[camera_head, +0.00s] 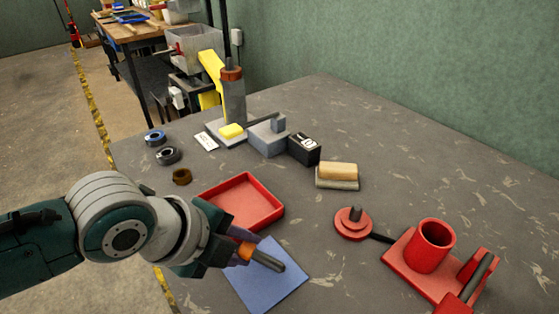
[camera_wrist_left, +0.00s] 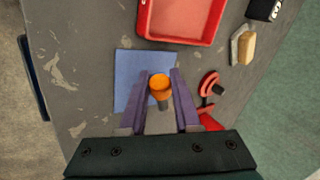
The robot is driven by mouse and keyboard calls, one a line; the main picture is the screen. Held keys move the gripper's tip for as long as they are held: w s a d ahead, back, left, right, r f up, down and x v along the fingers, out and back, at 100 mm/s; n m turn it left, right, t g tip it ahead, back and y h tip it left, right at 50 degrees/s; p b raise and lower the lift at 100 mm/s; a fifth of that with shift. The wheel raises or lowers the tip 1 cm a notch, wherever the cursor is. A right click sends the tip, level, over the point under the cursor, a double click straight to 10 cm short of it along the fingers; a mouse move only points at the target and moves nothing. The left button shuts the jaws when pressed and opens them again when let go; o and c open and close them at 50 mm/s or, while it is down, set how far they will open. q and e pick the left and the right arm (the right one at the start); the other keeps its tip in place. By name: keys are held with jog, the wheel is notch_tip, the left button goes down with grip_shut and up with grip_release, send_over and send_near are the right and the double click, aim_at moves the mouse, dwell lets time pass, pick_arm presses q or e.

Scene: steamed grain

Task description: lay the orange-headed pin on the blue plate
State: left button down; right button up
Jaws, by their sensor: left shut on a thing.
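The orange-headed pin (camera_head: 268,262) has an orange head and a dark grey shaft. My left gripper (camera_head: 240,254) is shut on it at the head, with the shaft pointing right and slightly down in the head view. The pin overlaps the blue plate (camera_head: 264,291), a flat blue square on the table; the exact gap between them is hard to tell. In the left wrist view the orange head (camera_wrist_left: 160,84) sits between my purple fingers, and the blue plate (camera_wrist_left: 130,68) shows behind them. My right gripper is not in view.
A red tray (camera_head: 277,215) lies just behind the blue plate. A red fixture with a cup (camera_head: 433,247) and a round red piece (camera_head: 352,224) stand to the right. A wooden block (camera_head: 338,171) and several grey and black items sit further back.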

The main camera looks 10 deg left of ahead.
pick_arm(q)
jog(key=shift+f, duration=0.55)
jog(key=c, duration=0.5)
grip_release()
jog(key=shift+c, duration=0.2)
jog(key=p+v, duration=0.2)
jog(key=v, duration=0.8)
